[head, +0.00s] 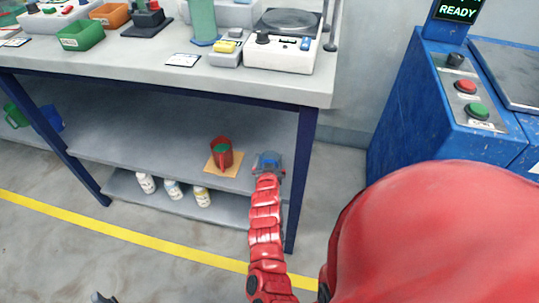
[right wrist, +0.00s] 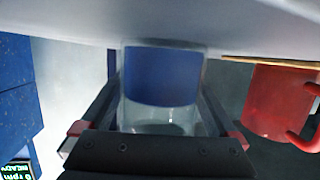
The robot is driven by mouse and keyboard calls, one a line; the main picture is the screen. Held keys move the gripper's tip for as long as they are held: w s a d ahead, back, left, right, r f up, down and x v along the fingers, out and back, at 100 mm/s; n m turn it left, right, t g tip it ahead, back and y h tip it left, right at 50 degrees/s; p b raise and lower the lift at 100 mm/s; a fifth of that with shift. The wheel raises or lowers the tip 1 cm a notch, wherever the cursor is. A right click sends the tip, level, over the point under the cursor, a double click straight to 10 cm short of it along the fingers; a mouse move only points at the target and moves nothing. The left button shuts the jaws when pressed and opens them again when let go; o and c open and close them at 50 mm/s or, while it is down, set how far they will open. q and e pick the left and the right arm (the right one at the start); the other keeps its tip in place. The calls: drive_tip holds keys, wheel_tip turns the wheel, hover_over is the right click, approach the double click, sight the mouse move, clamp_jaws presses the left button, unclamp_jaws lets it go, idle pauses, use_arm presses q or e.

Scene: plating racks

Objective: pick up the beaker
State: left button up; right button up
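The beaker (right wrist: 162,78) is clear glass with blue liquid. In the right wrist view it stands between the two fingers of my right gripper (right wrist: 162,100), its base by the pale shelf surface, which lies at the top of that picture. The fingers flank it closely on both sides but look spread, with no clear grip on it. In the head view my right gripper (head: 268,160) is at the right end of the table's middle shelf and mostly hides the beaker. Only a small dark tip of my left gripper (head: 103,298) shows at the bottom edge.
A red mug (head: 221,156) on a tan coaster (head: 211,168) stands just left of the gripper; the mug also shows in the right wrist view (right wrist: 278,100). A dark blue table leg (head: 300,180) is close on the right. Several white bottles (head: 173,189) stand on the lower shelf.

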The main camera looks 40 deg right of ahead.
drive_tip(key=c, duration=1.1)
drive_tip(key=shift+r, duration=0.1)
wheel_tip(320, 180, up, 10)
drive_tip(key=p, duration=0.3)
